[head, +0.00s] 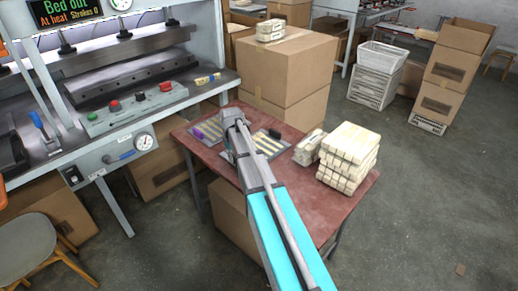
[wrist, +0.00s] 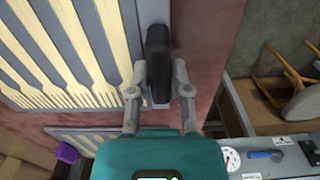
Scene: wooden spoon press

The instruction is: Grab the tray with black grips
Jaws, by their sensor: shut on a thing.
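The tray with black grips (wrist: 88,84) is a grey plate on the table, bearing rows of pale wooden pieces with forked ends. It also shows in the head view (head: 262,152), partly hidden by my arm. Its far black grip (head: 275,133) is clear there. In the wrist view, my gripper (wrist: 159,88) has one finger on each side of the near black grip (wrist: 158,55) and is shut on it. Whether the tray is lifted at all, I cannot tell.
A second tray with a purple grip (head: 197,133) lies close on the left. Stacked wooden bundles (head: 348,155) stand on the table (head: 318,206) at right. A heated press (head: 125,70) stands at left. Cardboard boxes (head: 285,65) are behind.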

